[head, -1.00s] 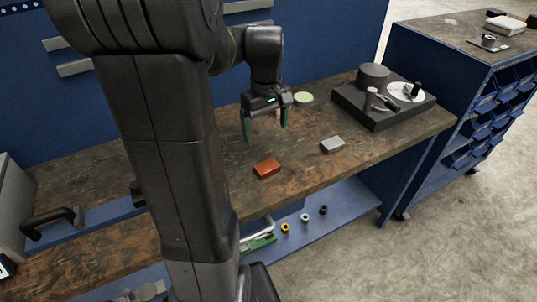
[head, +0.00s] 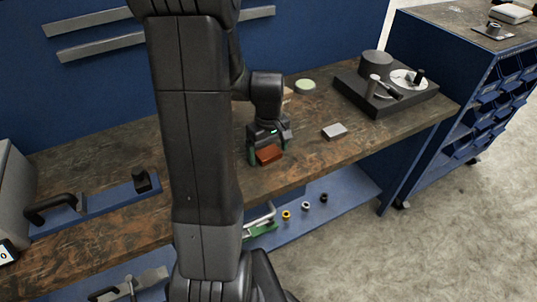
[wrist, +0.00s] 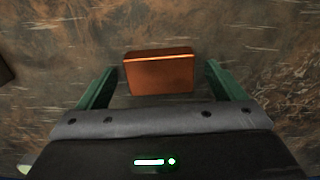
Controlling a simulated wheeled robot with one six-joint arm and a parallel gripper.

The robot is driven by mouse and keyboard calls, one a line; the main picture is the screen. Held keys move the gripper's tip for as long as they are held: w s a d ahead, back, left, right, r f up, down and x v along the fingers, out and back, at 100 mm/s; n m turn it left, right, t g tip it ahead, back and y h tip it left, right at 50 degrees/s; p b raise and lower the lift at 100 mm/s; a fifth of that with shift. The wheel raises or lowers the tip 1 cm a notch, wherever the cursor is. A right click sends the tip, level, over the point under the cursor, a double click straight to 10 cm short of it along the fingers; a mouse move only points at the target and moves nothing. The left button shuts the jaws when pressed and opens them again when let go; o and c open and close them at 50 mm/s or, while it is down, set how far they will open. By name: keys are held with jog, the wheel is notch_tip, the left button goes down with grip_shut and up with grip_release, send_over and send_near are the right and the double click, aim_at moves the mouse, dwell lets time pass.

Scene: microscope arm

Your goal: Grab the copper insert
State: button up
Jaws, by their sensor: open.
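The copper insert (head: 269,155) is a small orange-brown block lying on the wooden bench top. My gripper (head: 268,157) is low over the bench at the block, its green fingers apart. In the wrist view the copper insert (wrist: 159,73) lies between the two green fingers of my gripper (wrist: 160,85), a little beyond their middle, with a gap on each side. The fingers do not touch it. My gripper is open and empty.
A grey block (head: 334,131) lies on the bench to the right of the copper one. A dark machine with a round plate (head: 385,86) stands at the back right. A pale green disc (head: 305,86) lies behind my gripper. The bench's front edge is close.

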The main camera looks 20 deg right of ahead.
jog(key=shift+c, duration=0.2)
jog(key=c, duration=1.4)
jog(key=shift+c, duration=0.3)
